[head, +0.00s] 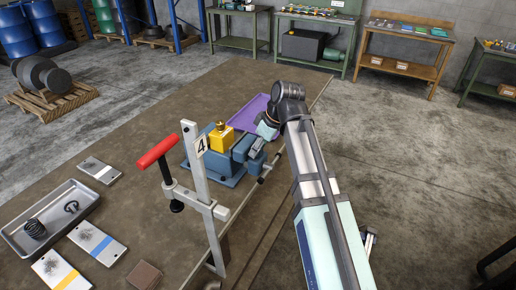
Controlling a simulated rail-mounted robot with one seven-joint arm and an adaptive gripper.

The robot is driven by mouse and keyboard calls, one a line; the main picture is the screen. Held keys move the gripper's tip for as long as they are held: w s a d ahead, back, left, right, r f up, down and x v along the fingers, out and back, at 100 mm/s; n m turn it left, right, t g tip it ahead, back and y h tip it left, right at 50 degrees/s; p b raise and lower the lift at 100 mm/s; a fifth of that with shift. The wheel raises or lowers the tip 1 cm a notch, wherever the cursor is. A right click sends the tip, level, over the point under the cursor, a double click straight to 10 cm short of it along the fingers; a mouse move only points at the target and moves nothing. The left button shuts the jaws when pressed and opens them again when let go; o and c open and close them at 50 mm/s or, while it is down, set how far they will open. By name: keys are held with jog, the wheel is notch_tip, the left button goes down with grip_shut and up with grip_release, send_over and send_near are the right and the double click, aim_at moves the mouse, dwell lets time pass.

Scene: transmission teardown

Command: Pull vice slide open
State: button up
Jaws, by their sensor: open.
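A blue vice (225,173) stands on the brown workbench, right of the middle of the bench. A yellow block (221,138) with a brass-coloured top sits at the vice jaws. The blue slide end (255,167) of the vice faces right, toward the bench edge. My arm reaches in from the lower right and bends down over this end. My gripper (258,149) is small in the view, open, and close above or at the slide end. I cannot tell whether it touches the vice. The fingertips are partly hidden against the blue parts.
A grey tray (50,215) with a spring and several marked plates lie at the left. The bench between is clear.

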jog(key=v, duration=1.1)
